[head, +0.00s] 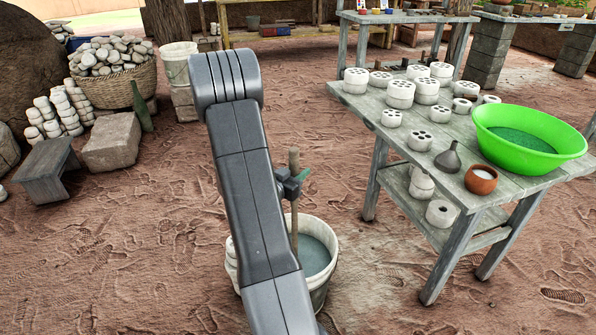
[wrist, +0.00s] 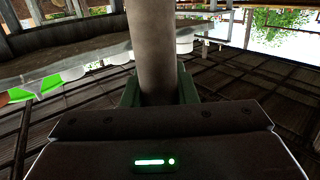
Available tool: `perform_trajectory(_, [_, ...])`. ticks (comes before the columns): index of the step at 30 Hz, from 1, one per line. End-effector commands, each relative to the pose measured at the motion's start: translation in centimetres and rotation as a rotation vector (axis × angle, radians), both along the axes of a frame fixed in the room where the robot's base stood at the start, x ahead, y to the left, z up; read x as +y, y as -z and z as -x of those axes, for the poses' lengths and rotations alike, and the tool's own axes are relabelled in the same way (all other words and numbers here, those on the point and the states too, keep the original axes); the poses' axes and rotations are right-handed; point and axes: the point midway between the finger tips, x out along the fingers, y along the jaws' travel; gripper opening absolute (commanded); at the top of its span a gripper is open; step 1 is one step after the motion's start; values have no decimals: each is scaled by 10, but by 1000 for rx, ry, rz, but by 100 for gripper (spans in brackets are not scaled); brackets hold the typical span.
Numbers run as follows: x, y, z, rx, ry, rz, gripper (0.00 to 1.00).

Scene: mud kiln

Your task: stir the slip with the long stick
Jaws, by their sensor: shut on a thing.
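The long stick (head: 294,222) stands nearly upright in the head view, its lower end in the grey-green slip (head: 314,254) inside a white bucket (head: 325,233) on the ground. My gripper (head: 291,185) is shut on the upper part of the stick, above the bucket's rim. In the wrist view the stick (wrist: 154,50) rises between the green fingers of my gripper (wrist: 158,92). The stick's submerged end is hidden in the slip. My arm covers the left part of the bucket in the head view.
A wooden table (head: 440,170) right of the bucket carries several white perforated discs, a green basin (head: 528,140), a dark funnel (head: 448,158) and a clay bowl (head: 481,180). A stone basket (head: 112,75), a block (head: 112,143) and a low stool (head: 48,170) stand left. Open earth lies between.

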Motion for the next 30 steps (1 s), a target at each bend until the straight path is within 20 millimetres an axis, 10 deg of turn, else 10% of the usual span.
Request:
perform_trajectory(15, [0,51,0,0,0,0,3])
perform_trajectory(30, [0,57,0,-1,0,1,3])
